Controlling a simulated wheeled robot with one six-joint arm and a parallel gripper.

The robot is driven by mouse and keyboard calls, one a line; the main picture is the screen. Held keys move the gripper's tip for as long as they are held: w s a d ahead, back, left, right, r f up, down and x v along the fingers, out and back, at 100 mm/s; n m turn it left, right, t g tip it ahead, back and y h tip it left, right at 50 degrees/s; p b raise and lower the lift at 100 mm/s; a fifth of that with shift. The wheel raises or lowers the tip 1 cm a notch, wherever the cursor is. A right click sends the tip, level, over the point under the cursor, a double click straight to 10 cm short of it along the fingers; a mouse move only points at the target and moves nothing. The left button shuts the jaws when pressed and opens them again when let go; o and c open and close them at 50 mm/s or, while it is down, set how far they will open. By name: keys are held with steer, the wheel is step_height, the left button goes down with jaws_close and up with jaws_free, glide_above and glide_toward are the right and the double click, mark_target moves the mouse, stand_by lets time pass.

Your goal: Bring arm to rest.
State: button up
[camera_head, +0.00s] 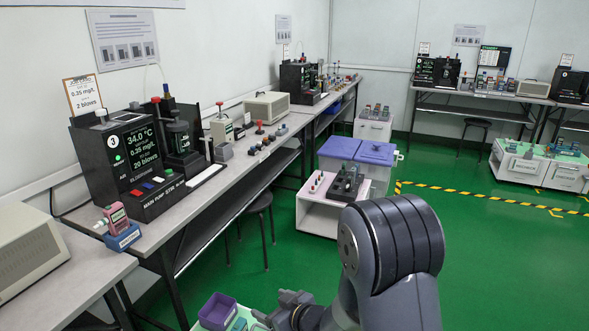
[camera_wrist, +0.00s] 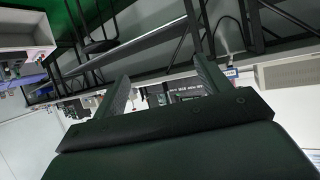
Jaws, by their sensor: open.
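My gripper (camera_wrist: 160,70) shows in the wrist view with its two fingers apart and nothing between them. Beyond the fingers lie bench legs and equipment, seen tilted and some way off. In the head view my dark grey arm (camera_head: 390,250) rises from the bottom edge and bends down to the left. Its wrist end (camera_head: 295,308) is low at the bottom edge, just right of a small purple bin (camera_head: 217,311). The fingertips are hard to make out there.
A long bench (camera_head: 225,172) runs along the left wall with a black tester (camera_head: 128,158) and a red handheld device (camera_head: 117,220) in a blue stand. A white cart (camera_head: 318,218) with blue-lidded boxes (camera_head: 375,153) behind it stands beyond my arm.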

steer(key=d+r+m+t+h+p, duration=0.3)
steer(key=d+r+m+h+p, duration=0.4)
steer(key=d+r+p, duration=1)
steer(key=shift+d+r+m+t+h+p, duration=0.3)
steer(key=shift+d+r+m+t+p, duration=0.1)
steer(key=shift+r+p, duration=0.7)
steer(key=shift+f, duration=0.1)
steer(key=shift+s, duration=0.15)
